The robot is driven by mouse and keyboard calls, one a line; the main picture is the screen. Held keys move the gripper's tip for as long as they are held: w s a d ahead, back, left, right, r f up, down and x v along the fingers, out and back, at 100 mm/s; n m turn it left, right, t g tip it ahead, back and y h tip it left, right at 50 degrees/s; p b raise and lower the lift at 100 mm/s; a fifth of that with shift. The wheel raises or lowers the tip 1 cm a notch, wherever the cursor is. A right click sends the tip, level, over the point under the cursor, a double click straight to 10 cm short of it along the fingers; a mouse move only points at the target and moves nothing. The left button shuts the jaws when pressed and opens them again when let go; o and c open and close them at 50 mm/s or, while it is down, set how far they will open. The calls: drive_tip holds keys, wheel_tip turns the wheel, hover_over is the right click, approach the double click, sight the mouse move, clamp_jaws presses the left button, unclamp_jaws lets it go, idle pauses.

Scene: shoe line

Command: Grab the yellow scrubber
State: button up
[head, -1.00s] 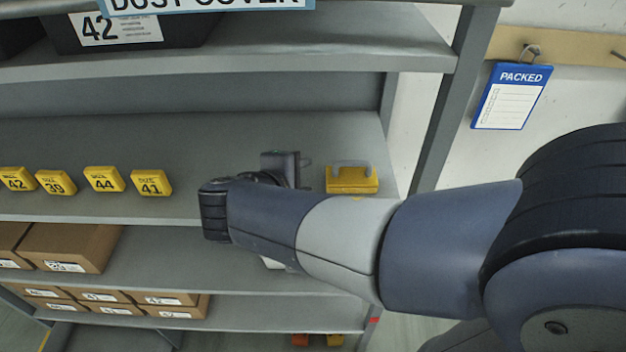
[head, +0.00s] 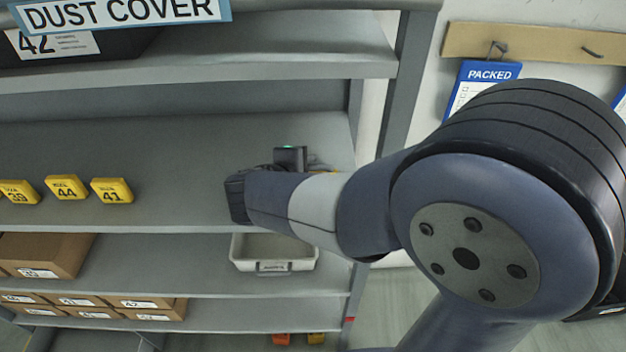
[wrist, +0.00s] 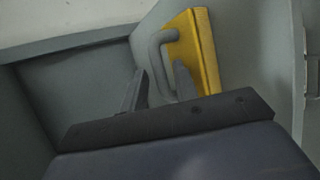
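The yellow scrubber (wrist: 207,52) shows in the wrist view as a yellow block with a grey loop handle (wrist: 153,62), standing on the grey shelf. My gripper (wrist: 160,88) is open in the wrist view. One finger is left of the handle and the other shows between the handle and the yellow block. The handle's lower part lies between the fingers; I cannot tell whether either finger touches it. In the head view my arm hides nearly all of the scrubber and the fingertips.
Yellow size blocks (head: 112,190) stand at the left of the same shelf. A grey shelf post (head: 397,95) rises at the right. A white bin (head: 240,252) and brown boxes (head: 45,255) sit on the shelf below. The shelf between the blocks and my arm is clear.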

clamp_jaws()
drive_tip(key=shift+r, duration=0.1)
idle(0.3)
